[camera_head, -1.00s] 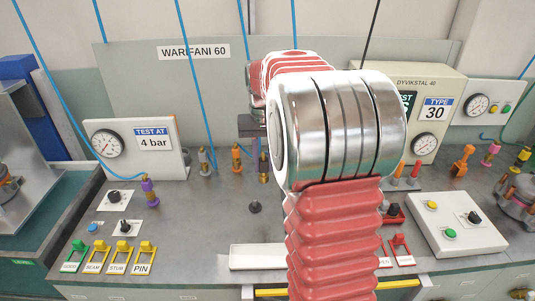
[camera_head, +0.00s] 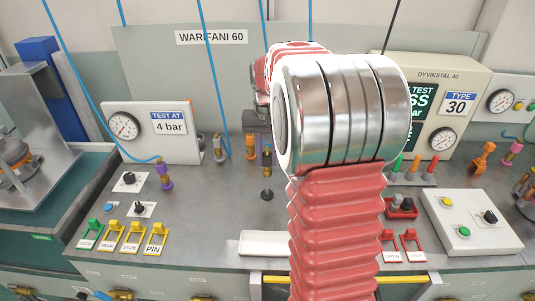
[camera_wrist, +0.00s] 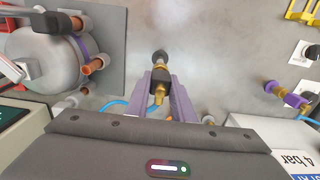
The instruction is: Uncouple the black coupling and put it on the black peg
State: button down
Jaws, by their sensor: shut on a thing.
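In the wrist view my gripper (camera_wrist: 160,85) has its two purple-grey fingers closed around a brass-and-black fitting, the black coupling (camera_wrist: 158,95). Its brass part lies between the fingertips, and a dark end shows just beyond them. I cannot tell whether that dark end is part of the coupling or something behind it. A short black peg (camera_head: 267,194) stands on the bench just left of my arm, below the gripper area.
A purple coupling (camera_head: 165,172) stands left on the bench, near yellow switches (camera_head: 132,236). A gauge panel (camera_head: 160,135) stands behind it. Blue hoses hang across the left. A white tray (camera_head: 262,243) lies in front. A tank with orange fittings (camera_wrist: 45,60) is left in the wrist view.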

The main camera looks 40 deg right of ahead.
aim_at(267, 174)
jog(key=shift+f, duration=2.4)
jog(key=shift+f, duration=1.2)
jog(key=c, duration=1.5)
grip_release()
jog(key=shift+o, duration=0.2)
notch_tip(267, 174, up, 14)
jog(key=shift+f, duration=0.1)
